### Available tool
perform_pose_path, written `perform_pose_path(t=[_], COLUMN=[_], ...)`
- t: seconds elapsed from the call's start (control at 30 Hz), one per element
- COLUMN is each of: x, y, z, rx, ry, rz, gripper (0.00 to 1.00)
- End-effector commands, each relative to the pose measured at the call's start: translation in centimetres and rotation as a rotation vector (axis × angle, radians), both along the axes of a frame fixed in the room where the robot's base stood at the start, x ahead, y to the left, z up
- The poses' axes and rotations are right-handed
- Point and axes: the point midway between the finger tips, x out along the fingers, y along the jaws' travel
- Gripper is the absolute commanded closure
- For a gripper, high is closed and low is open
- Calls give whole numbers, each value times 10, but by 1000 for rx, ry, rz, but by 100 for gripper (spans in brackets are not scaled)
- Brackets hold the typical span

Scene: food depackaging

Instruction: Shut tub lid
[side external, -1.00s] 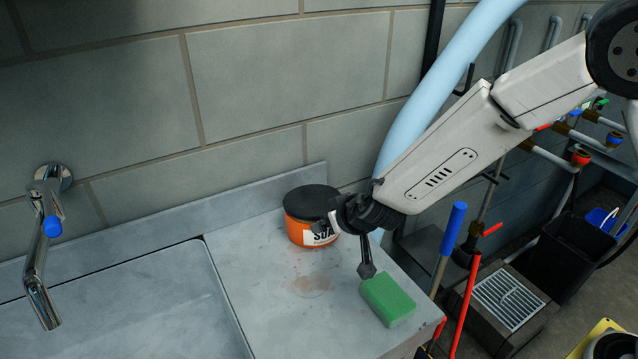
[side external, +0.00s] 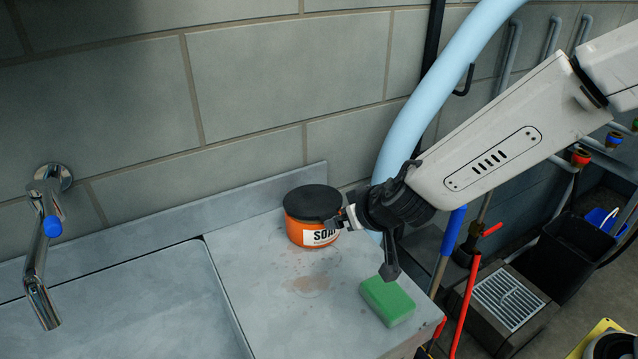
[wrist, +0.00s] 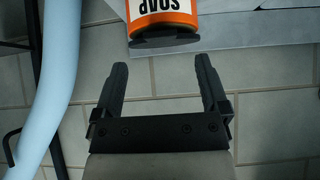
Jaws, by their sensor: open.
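The orange tub (side external: 305,232) with a white SOAP label stands upright on the grey counter, near the wall. Its round black lid (side external: 312,203) covers the top; I cannot tell whether it is pressed fully down. In the wrist view the tub (wrist: 162,18) appears upside down at the top, with the lid (wrist: 165,40) below it in the picture. My gripper (side external: 366,243) is open and empty, just right of the tub in the side view. In the wrist view its two fingers (wrist: 161,74) are spread apart, with the tub beyond the tips.
A green sponge (side external: 387,301) lies at the counter's right edge, below my gripper. A sink basin (side external: 130,305) with a chrome tap (side external: 42,250) is at left. A thick light-blue pipe (side external: 425,105) runs behind my arm.

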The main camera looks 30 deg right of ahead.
Motion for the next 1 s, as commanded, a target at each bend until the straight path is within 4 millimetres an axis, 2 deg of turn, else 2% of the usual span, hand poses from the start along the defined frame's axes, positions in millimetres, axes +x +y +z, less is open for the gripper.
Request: perform_pose_path(t=[0.4,0.47,0.7,0.87,1.0], x=[-4,-4,9,31,53], y=[0,0,-4,-14,-28], z=[3,3,10,24,40], rx=[1,0,14,44,81], ry=[0,0,-23,-64,-97], rz=[1,0,-67,-208,-390], gripper=[6,22,98,100,100])
